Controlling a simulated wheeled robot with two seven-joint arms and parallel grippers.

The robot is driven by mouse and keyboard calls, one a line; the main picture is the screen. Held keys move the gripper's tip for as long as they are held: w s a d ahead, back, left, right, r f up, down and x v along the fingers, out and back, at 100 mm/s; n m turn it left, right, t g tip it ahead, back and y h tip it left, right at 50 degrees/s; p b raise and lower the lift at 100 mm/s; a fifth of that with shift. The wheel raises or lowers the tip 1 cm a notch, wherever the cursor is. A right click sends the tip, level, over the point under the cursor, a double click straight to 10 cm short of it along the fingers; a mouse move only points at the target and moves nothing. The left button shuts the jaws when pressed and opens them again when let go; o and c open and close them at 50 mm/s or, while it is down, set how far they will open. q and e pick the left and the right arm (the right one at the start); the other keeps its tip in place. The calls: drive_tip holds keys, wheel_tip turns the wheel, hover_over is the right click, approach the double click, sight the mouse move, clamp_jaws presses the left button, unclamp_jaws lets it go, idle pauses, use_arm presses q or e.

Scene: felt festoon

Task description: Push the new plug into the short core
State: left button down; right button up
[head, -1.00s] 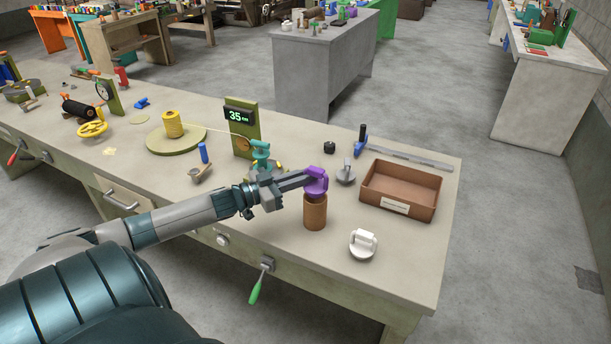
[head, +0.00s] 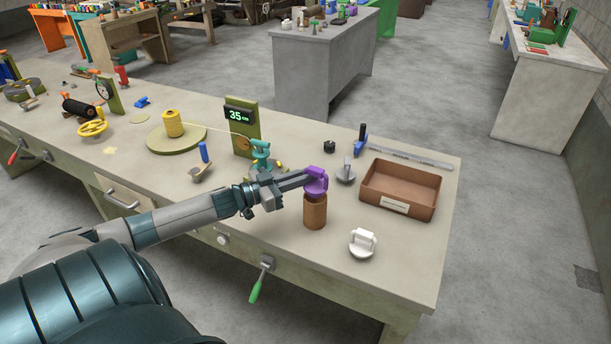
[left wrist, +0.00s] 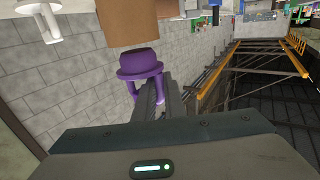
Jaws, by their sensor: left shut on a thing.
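The purple plug (head: 317,181), with a loop handle, is above the mouth of the brown short core (head: 315,212). The core stands upright near the bench's front edge. My left gripper (head: 306,180) reaches in from the left and is shut on the plug's handle. In the left wrist view the purple plug (left wrist: 139,64) lines up with the end of the brown core (left wrist: 128,27). My right gripper is not in view.
A white plug (head: 362,243) lies on the bench right of the core. A grey handled piece (head: 346,172) and a brown open tray (head: 427,207) stand behind it. A teal clamp-like fixture (head: 260,152) is behind my left gripper. A green-handled lever (head: 256,288) hangs at the bench front.

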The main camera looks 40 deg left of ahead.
use_arm(q)
drive_tip(key=shift+f+b, duration=0.9)
drive_tip(key=shift+f, duration=0.85)
drive_tip(key=c, duration=1.7)
unclamp_jaws()
drive_tip(key=shift+c, duration=0.2)
drive_tip(key=shift+s, duration=0.15)
drive_tip(key=b+v, duration=0.2)
drive_tip(key=v, duration=1.5)
drive_tip(key=shift+b, duration=0.35)
drive_tip(key=shift+s+a, duration=0.1)
